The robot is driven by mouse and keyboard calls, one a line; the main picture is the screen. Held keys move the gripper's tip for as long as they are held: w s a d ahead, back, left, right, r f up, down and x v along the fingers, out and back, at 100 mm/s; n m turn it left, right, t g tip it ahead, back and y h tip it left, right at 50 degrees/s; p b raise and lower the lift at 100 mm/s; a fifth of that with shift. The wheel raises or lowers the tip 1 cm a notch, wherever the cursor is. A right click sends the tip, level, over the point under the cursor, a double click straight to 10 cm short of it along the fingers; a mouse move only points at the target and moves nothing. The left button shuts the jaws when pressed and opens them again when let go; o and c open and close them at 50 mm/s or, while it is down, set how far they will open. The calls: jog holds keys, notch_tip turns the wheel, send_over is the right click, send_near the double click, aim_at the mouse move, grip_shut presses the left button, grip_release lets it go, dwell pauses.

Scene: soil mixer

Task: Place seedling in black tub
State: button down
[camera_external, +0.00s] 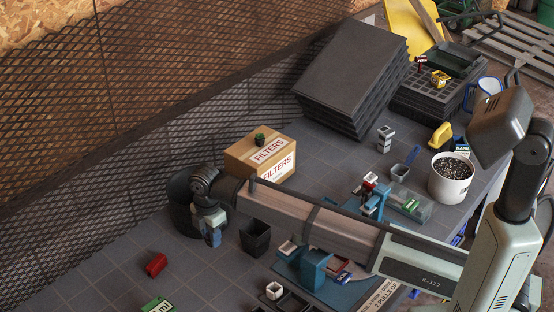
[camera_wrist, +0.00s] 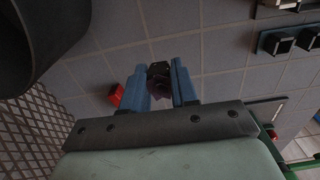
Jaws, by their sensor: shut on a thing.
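A large round black tub (camera_external: 180,205) stands by the mesh wall, partly hidden behind my arm. Its dark curved side fills the upper left of the wrist view (camera_wrist: 40,40). My gripper (camera_external: 212,238) points down in front of the tub, outside its rim. In the wrist view, its blue fingers (camera_wrist: 159,88) are shut on a small dark thing (camera_wrist: 158,72) with a purplish tint; I cannot tell whether it is a seedling.
The cardboard FILTERS box (camera_external: 245,158) stands behind my arm. A small square black pot (camera_external: 255,238) is right of my gripper. A red block (camera_external: 156,265) lies at left front. A white bucket of soil (camera_external: 450,180) and stacked black trays (camera_external: 350,75) stand farther right.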

jog(key=w+a+r, duration=0.2)
jog(key=w+r, duration=0.4)
jog(key=w, duration=0.5)
jog(key=w+a+r, duration=0.3)
jog(key=w+r, duration=0.3)
jog(key=w, duration=0.4)
notch_tip(320, 180, down, 10)
jog(key=shift+w+d, duration=0.15)
jog(key=shift+d, duration=0.1)
jog(key=shift+f, duration=0.1)
jog(key=c, duration=0.8)
grip_release()
